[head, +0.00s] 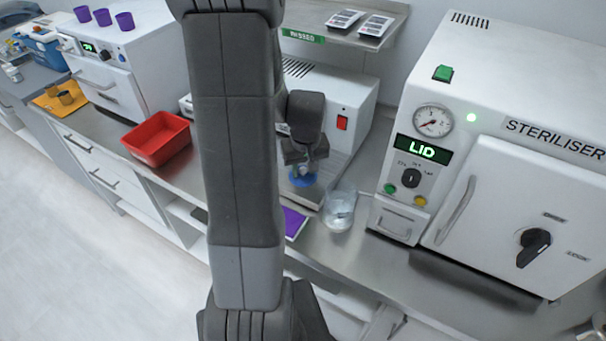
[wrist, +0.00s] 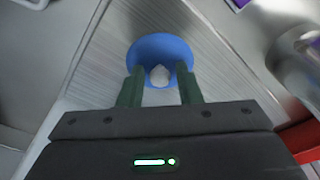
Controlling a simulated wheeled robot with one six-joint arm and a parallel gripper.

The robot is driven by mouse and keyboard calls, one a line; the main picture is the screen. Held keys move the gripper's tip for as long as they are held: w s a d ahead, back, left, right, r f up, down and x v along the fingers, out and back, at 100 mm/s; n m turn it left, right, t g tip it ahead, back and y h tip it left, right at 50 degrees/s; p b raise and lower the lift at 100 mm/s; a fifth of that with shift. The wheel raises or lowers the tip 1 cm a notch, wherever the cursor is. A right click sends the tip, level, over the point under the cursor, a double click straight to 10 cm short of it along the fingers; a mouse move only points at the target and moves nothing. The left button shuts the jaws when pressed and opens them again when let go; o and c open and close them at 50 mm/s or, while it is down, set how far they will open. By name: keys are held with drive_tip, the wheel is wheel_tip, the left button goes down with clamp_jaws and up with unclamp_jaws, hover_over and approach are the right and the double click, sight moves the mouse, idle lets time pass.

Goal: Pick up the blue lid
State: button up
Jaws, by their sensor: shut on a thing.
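The blue lid (wrist: 160,48) is a round blue disc with a pale knob in its middle. In the wrist view my gripper (wrist: 160,85) has its two dark green fingers on either side of the knob, shut on the lid. In the head view the blue lid (head: 303,179) shows under my gripper (head: 305,160), over the metal surface in front of the white machine with the red switch. Whether the lid touches the surface below it, I cannot tell. My arm covers the middle of the head view.
A clear glass beaker (head: 340,210) stands close to the right of the lid. The white steriliser (head: 500,150) with a display reading "LID" stands further right. A red bin (head: 157,140) is on the counter at left. A purple mat (head: 295,222) lies near the front edge.

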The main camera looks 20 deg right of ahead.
drive_tip(key=shift+s+a+f, duration=0.1)
drive_tip(key=shift+s+f, duration=0.1)
